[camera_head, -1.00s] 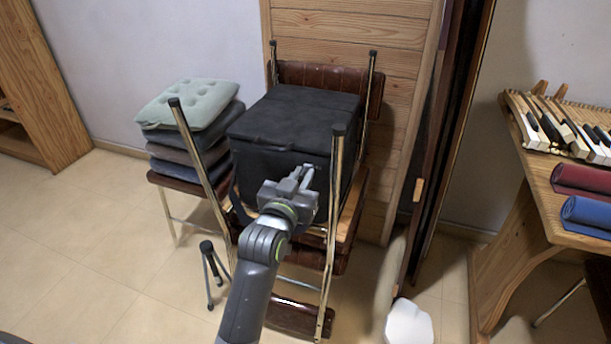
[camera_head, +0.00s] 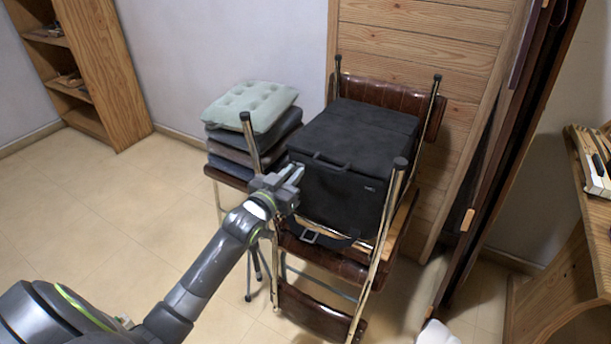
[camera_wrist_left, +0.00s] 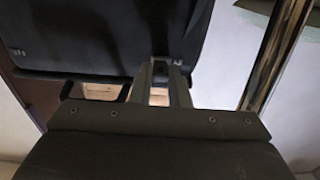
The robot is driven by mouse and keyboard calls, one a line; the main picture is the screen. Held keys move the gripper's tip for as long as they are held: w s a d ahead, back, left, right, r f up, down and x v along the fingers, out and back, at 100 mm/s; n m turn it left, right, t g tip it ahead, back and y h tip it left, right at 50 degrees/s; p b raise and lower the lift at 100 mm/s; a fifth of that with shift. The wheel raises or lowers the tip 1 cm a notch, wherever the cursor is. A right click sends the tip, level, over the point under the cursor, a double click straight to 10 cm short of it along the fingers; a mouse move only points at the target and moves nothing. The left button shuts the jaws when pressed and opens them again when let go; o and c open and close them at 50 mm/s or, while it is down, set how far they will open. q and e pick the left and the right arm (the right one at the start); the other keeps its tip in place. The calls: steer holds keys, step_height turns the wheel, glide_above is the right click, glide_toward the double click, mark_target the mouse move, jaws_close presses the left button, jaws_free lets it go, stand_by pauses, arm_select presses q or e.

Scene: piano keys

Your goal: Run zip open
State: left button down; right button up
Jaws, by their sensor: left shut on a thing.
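A black box-shaped fabric bag (camera_head: 345,195) with a flat lid (camera_head: 360,128) sits on stacked chairs, its lid down. A dark handle strap (camera_head: 330,162) shows on its front. My left gripper (camera_head: 297,174) is at the bag's left front corner, near the lid's edge. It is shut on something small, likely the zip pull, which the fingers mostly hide. In the left wrist view the fingertips (camera_wrist_left: 160,72) meet close to the bag's dark face (camera_wrist_left: 100,35). My right gripper is in neither view.
Chrome chair legs (camera_head: 390,215) rise on both sides of the bag. A pile of cushions (camera_head: 250,105) stands to its left. A wooden panel (camera_head: 425,50) is behind. A desk with piano keys (camera_head: 592,160) is at the far right. Open floor (camera_head: 120,205) lies at left.

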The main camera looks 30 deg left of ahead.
arm_select(q)
steer(key=shift+w+a+r, duration=0.1)
steer(key=shift+a, duration=0.4)
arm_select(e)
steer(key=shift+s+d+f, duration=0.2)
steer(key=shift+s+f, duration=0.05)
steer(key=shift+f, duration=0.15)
arm_select(q)
steer(key=c, duration=1.7)
jaws_free()
steer(key=shift+c, duration=0.2)
steer(key=o, duration=0.4)
steer(key=shift+a, duration=0.3)
steer(key=shift+c, duration=0.2)
steer(key=shift+d, duration=0.1)
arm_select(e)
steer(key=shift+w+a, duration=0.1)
